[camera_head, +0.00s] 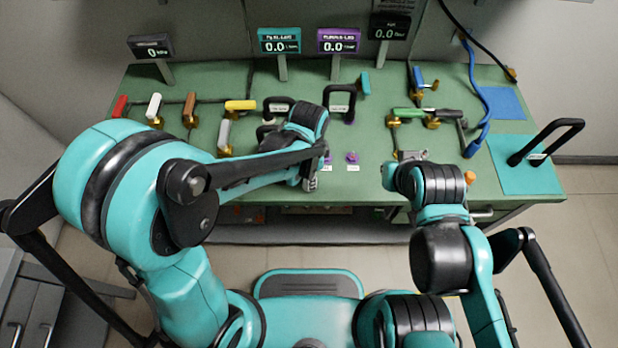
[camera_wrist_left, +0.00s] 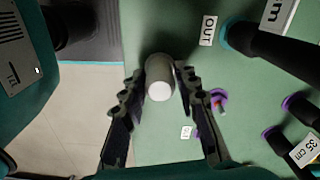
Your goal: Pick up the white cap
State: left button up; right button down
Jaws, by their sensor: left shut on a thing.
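The white cap (camera_wrist_left: 160,88) shows in the left wrist view as a short pale cylinder with a bright white end. It sits between the two dark fingers of my left gripper (camera_wrist_left: 160,74), which are shut on it, above the green table's edge. In the head view my left gripper (camera_head: 311,182) is over the table's front middle, and the cap cannot be made out there. My right gripper (camera_head: 410,156) is over the table's right half; its fingers are too small and partly hidden to tell their state.
The green table (camera_head: 380,90) carries several coloured valve handles and black-handled pieces. Small purple parts (camera_head: 352,157) lie just right of my left gripper. A black handle (camera_head: 548,140) stands on a teal mat (camera_head: 515,182) at the right. Display screens (camera_head: 338,41) stand along the back.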

pick_arm(q)
jog(key=shift+r, duration=0.45)
notch_tip(320, 180, up, 4)
jog(key=p, duration=0.2)
jog(key=shift+w+d+p, duration=0.15)
jog(key=shift+p, duration=0.2)
jog(key=w+d+r+p, duration=0.3)
jog(key=w+d+r, duration=0.3)
jog(key=w+d, duration=0.1)
jog(key=shift+d, duration=0.9)
jog(key=shift+r, duration=0.1)
jog(key=shift+r+p, duration=1.65)
jog(key=shift+r, duration=0.6)
